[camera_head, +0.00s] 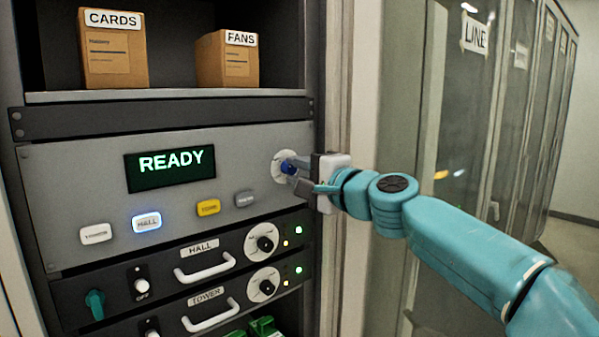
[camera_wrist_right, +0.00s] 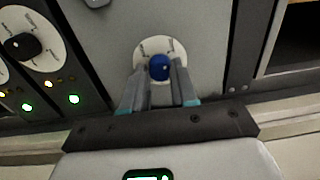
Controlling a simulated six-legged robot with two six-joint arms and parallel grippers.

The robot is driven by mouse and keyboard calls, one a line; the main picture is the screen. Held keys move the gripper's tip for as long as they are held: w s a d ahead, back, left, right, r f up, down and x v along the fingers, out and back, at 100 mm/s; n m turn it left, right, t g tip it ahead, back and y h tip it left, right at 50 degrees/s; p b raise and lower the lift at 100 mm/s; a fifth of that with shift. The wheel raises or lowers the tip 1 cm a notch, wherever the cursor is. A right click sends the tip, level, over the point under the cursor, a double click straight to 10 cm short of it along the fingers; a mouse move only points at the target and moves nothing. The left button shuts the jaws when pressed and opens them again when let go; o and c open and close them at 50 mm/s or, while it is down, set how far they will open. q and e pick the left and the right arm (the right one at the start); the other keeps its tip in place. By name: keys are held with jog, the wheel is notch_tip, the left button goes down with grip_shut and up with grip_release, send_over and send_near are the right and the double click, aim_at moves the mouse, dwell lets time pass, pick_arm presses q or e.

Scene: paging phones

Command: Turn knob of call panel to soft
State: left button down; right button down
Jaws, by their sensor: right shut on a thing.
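The call panel (camera_head: 75,200) is a grey rack unit with a lit screen (camera_head: 170,168) reading READY. Its blue knob (camera_head: 288,167) sits on a white round dial (camera_head: 279,156) at the panel's right end. My right gripper (camera_head: 297,173) reaches in from the right and is shut on the knob. In the right wrist view the blue knob (camera_wrist_right: 159,67) is between the two grey fingers (camera_wrist_right: 160,84), in front of the white dial (camera_wrist_right: 143,49). The dial's lettering is too small to read, and the fingers hide its lower part. My left gripper is not in view.
Below the screen are several buttons; the HALL button (camera_head: 147,222) glows blue-white. HALL (camera_head: 200,252) and TOWER (camera_head: 207,295) units with handles and black knobs sit below. CARDS (camera_head: 113,60) and FANS (camera_head: 228,60) boxes stand on the shelf above. Cabinets (camera_head: 480,110) line the right.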

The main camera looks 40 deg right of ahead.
jog(key=c, duration=0.9)
grip_release()
jog(key=shift+s, duration=0.1)
jog(key=shift+s, duration=0.25)
jog(key=s+b, duration=0.1)
jog(key=s, duration=0.4)
jog(key=s+d+b, duration=0.1)
jog(key=s+b, duration=0.1)
jog(key=s, duration=0.3)
jog(key=s+b, duration=0.1)
jog(key=s, duration=0.4)
jog(key=shift+s+d+f, duration=0.15)
jog(key=shift+s+f, duration=0.1)
jog(key=shift+s, duration=0.05)
